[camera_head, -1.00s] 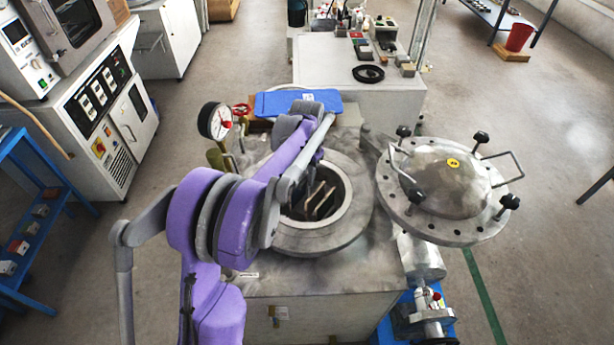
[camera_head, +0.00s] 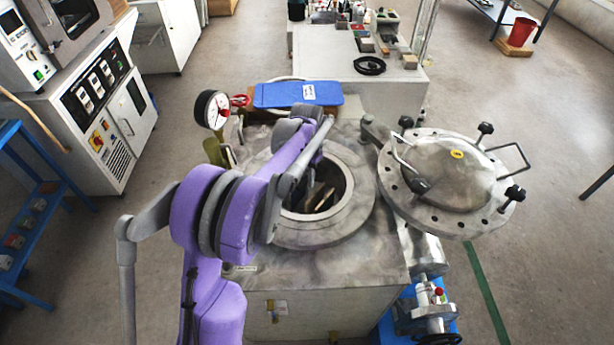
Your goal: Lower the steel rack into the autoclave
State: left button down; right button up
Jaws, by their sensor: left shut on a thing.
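The autoclave (camera_head: 345,225) stands open in the middle, its round mouth facing up. Inside the dark mouth, upright pale tiles (camera_head: 319,197) show below the rim. They appear to stand in the steel rack, whose frame I cannot make out behind my arm and in shadow. My left arm reaches over the left side of the mouth. My left gripper (camera_head: 308,180) is mostly hidden by its own arm and is shut on the rack at the mouth. My right gripper is not in view.
The round lid (camera_head: 450,185) with black knobs is swung out to the right. A pressure gauge (camera_head: 213,110) stands at the back left, beside a blue pad (camera_head: 298,94). Open floor lies further right.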

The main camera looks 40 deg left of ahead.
pick_arm(q)
jog(key=shift+f+b, duration=1.5)
jog(key=shift+f, duration=1.1)
jog(key=shift+f+b, duration=0.45)
jog(key=shift+f, duration=0.3)
jog(key=c, duration=0.7)
grip_release()
jog(key=shift+r+p, duration=3.45)
jog(key=shift+r, duration=1.75)
notch_tip(320, 180, up, 9)
jog(key=p, duration=0.6)
send_over(307, 192)
jog(key=shift+w+a+r, duration=0.1)
jog(key=shift+r, duration=0.05)
